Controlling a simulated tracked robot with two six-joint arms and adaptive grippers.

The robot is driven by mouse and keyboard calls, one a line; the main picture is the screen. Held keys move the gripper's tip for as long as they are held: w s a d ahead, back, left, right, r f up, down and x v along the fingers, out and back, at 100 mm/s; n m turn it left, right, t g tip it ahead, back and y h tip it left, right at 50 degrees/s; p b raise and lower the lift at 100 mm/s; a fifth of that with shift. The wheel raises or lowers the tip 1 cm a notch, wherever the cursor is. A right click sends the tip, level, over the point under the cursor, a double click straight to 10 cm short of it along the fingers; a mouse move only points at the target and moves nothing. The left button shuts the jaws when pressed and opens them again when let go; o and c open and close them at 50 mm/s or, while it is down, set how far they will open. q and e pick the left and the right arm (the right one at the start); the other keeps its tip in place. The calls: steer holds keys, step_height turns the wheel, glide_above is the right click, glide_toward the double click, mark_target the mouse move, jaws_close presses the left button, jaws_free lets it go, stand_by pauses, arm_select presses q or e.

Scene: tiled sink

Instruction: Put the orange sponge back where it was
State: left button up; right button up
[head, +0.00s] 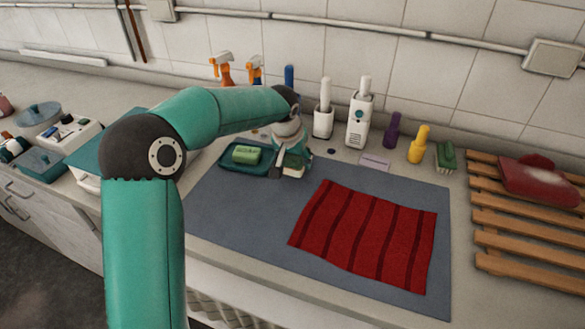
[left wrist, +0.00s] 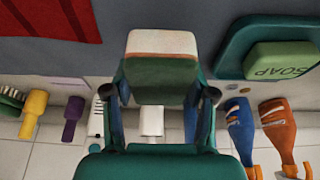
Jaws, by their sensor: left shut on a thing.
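My left gripper (head: 289,163) is shut on a sponge (head: 294,171) above the blue-grey mat, just right of the teal soap dish. In the left wrist view the sponge (left wrist: 160,43) sits between both fingers of the left gripper (left wrist: 164,88). It shows a dark green face and a pale, cream-orange edge; no bright orange shows. In the head view the gripper and arm hide part of it. I cannot tell whether it touches the mat. My right gripper is not in view.
The teal dish (head: 232,165) holds green soap (head: 247,154). Spray bottles (head: 223,70), white dispensers (head: 359,118), purple (head: 392,131) and yellow (head: 418,146) bottles and a green brush (head: 446,158) line the wall. A red striped cloth (head: 368,236) covers part of the mat (head: 235,215). A wooden rack (head: 510,240) stands right.

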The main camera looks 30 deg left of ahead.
arm_select(q)
steer(key=shift+f, duration=1.8)
steer(key=o, duration=1.3)
steer(key=v, duration=1.2)
steer(key=shift+s+b, duration=0.15)
steer(key=shift+b, duration=0.15)
